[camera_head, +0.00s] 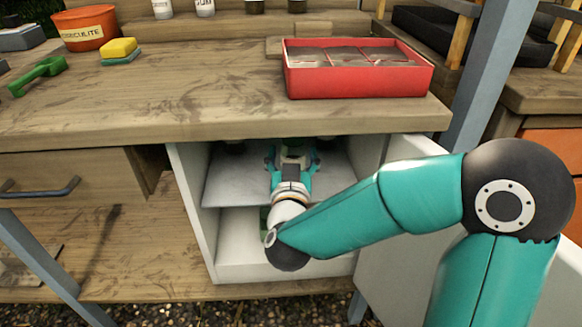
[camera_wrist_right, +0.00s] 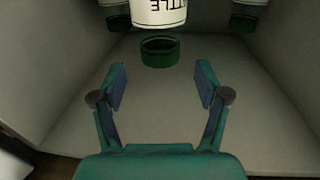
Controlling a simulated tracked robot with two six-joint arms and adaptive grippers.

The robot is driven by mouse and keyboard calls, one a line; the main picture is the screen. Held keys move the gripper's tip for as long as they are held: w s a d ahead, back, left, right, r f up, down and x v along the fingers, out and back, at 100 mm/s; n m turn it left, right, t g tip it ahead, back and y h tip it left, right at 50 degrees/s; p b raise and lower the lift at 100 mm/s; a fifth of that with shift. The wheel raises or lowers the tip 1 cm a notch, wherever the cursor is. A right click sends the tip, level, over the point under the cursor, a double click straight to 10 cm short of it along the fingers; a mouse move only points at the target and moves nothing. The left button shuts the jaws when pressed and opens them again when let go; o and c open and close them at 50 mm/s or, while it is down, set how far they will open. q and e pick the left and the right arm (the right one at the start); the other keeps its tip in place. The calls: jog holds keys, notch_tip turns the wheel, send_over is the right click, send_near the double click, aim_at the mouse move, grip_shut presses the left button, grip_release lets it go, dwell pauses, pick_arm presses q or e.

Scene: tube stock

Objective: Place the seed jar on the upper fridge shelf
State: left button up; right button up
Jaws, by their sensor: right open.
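The small white fridge (camera_head: 190,205) stands open under the bench. Its upper shelf (camera_head: 228,185) is a pale panel. My right gripper (camera_head: 292,160) reaches in over this shelf, and its fingers are open and apart in the right wrist view (camera_wrist_right: 161,86). A jar with a white label (camera_wrist_right: 168,10) reading "TTLE" and a green end (camera_wrist_right: 159,52) is just beyond the open fingertips, not gripped; its upper part is cut off. In the head view a green part (camera_head: 292,146) shows between the fingers, mostly hidden. My left gripper is out of view.
Two similar jars flank it, left (camera_wrist_right: 113,20) and right (camera_wrist_right: 245,20). A green patch (camera_head: 264,216) shows in the lower compartment, mostly behind my arm. The fridge door (camera_head: 390,265) is open at right. The bench top (camera_head: 180,105) overhangs; a red tray (camera_head: 355,83) is on it.

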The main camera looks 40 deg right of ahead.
jog(key=v, duration=0.5)
jog(key=shift+s+a+p, duration=0.2)
jog(key=shift+s+p, duration=0.05)
jog(key=shift+p, duration=0.15)
